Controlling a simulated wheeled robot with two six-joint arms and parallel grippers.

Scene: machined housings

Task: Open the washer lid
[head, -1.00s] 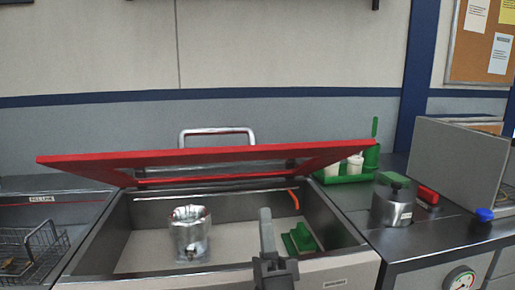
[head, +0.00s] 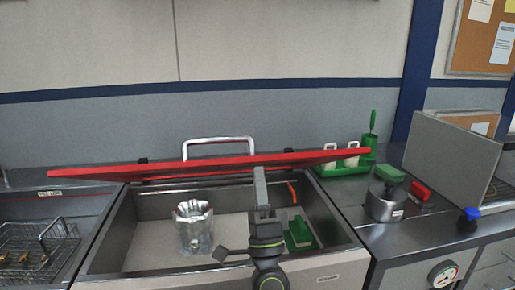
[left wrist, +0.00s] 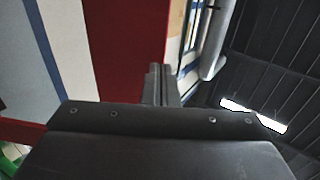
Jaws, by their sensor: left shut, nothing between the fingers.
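The red-framed washer lid (head: 150,168) is partly raised over the open washer basin (head: 110,245) and shows almost edge-on. Its metal handle (head: 217,148) stands up behind the front edge. My left gripper (head: 260,172) points upward in front of the basin, with its fingers shut and empty. Its tips overlap the lid's front edge in the head view; I cannot tell whether they touch it. In the left wrist view the shut fingers (left wrist: 157,82) are beside the red lid frame (left wrist: 130,45), with the grey handle (left wrist: 215,40) to the right. My right gripper is not in view.
A metal housing (head: 194,230) and a green object (head: 299,232) are in the basin. A wire basket (head: 35,250) is at the left. At the right are a green tray (head: 345,170), a metal pot (head: 384,205) and a grey panel (head: 450,160).

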